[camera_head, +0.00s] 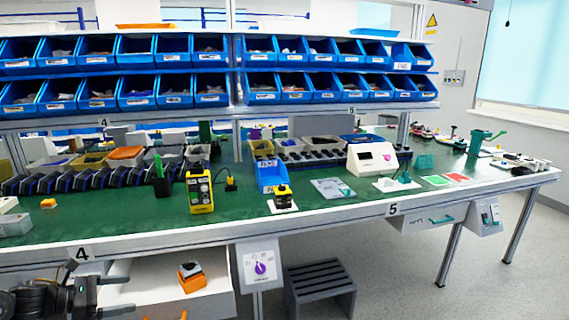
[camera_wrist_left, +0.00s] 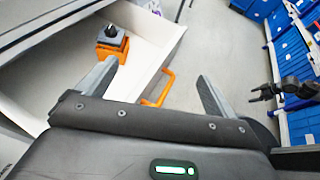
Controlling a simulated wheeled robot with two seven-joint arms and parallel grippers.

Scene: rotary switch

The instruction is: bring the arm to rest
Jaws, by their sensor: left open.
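My left gripper (camera_head: 130,296) is at the lower left in the head view, open, beside the open drawer. In the left wrist view its two fingers (camera_wrist_left: 158,72) are spread apart with nothing held between them. A rotary switch with a purple knob (camera_head: 260,268) is on a white panel below the table edge, to the right of the drawer and apart from the gripper. At the right edge of the left wrist view a dark jointed arm end (camera_wrist_left: 265,92) shows small; it seems to be my right gripper. Its finger opening is too small to tell.
An open white drawer (camera_head: 145,298) holds an orange box with a dark knob (camera_wrist_left: 112,40); its orange handle (camera_wrist_left: 158,97) is near my left fingers. A green-topped workbench (camera_head: 330,212) is above. A grey step stool (camera_head: 320,275) stands below. Blue bins (camera_wrist_left: 290,60) are at right.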

